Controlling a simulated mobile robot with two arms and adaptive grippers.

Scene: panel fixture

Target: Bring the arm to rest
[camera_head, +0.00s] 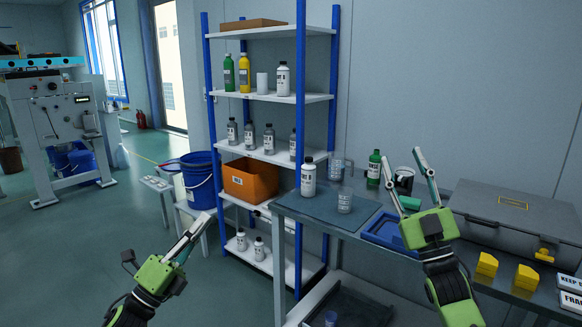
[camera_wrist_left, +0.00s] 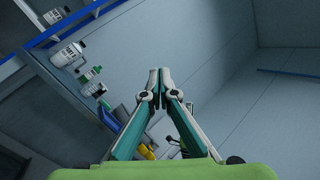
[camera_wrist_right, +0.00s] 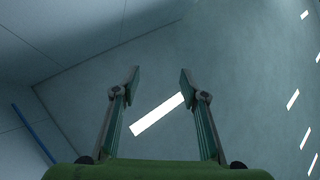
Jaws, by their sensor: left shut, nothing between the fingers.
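My left gripper (camera_head: 204,222) is raised in front of the shelf unit, left of the work table, with nothing in it. In the left wrist view its two fingers (camera_wrist_left: 160,72) meet at the tips with nothing between them. My right gripper (camera_head: 405,180) points up in front of the table's right part. In the right wrist view its fingers (camera_wrist_right: 159,76) stand wide apart with nothing between them. Behind them only wall and ceiling with bright light strips show.
The work table (camera_head: 325,222) holds a white bottle (camera_head: 308,178), a beaker (camera_head: 345,201), a green bottle (camera_head: 374,168), a blue tray (camera_head: 383,238), a grey case (camera_head: 515,215) and yellow blocks (camera_head: 526,278). The shelf unit (camera_head: 301,75) stands behind. Blue buckets (camera_head: 199,184) stand left; open floor (camera_head: 75,235) lies further left.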

